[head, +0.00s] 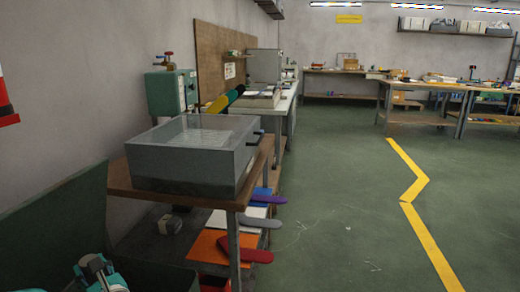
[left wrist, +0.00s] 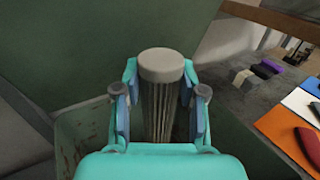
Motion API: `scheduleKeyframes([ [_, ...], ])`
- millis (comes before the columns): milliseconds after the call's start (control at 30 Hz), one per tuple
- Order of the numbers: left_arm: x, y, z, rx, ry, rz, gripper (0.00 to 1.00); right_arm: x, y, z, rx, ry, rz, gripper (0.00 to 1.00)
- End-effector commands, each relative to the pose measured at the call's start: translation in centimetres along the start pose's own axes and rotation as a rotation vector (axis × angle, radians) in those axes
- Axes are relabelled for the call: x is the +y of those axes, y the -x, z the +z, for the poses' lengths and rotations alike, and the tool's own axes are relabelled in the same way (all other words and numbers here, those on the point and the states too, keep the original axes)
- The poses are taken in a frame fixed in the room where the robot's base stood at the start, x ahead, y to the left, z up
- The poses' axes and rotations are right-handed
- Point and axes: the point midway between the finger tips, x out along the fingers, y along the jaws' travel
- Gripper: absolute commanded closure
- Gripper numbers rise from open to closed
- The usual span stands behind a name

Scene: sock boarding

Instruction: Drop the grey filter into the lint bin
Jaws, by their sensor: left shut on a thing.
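The grey filter (left wrist: 162,100) is a ribbed cylinder with a pale round cap, seen in the left wrist view. My left gripper (left wrist: 160,108) is shut on it, one finger on each side, and holds it upright in the picture. Behind and below it is a dark green bin (left wrist: 78,128) with worn walls, which looks like the lint bin. Its floor is mostly hidden by the gripper and filter. In the head view my left gripper (head: 100,270) is at the bottom left edge, beside the bin's green wall (head: 155,276); the filter cannot be made out there. My right gripper is in neither view.
A tall green panel (head: 62,228) rises at the left. A wooden table (head: 122,180) holds a grey open tub (head: 185,172). The floor (head: 345,235) to the right is clear.

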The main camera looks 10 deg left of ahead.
Motion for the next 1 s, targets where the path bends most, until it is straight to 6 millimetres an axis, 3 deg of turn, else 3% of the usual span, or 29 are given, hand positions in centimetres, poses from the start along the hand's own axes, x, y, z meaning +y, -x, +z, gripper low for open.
scheduleKeyframes([
  [33,0.0,0.0,-1.1,0.001,0.000,0.000,1.00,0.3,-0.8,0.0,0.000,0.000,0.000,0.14],
  [233,0.0,0.0,-3.1,0.000,0.000,0.000,1.00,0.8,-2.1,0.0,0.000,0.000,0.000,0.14],
  [633,-0.1,0.1,-3.6,-0.001,0.001,-0.001,1.00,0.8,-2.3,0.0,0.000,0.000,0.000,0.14],
  [667,-0.1,0.1,-3.6,-0.001,0.001,-0.001,0.56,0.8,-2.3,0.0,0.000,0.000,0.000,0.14],
  [700,-0.1,0.1,-3.6,0.000,0.001,-0.001,0.50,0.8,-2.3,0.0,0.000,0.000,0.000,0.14],
  [833,-0.2,0.1,-3.6,0.000,0.001,-0.001,0.30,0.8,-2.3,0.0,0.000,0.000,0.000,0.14],
  [1000,-0.2,0.1,-3.6,0.000,0.001,-0.002,0.30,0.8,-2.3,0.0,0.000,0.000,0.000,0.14],
])
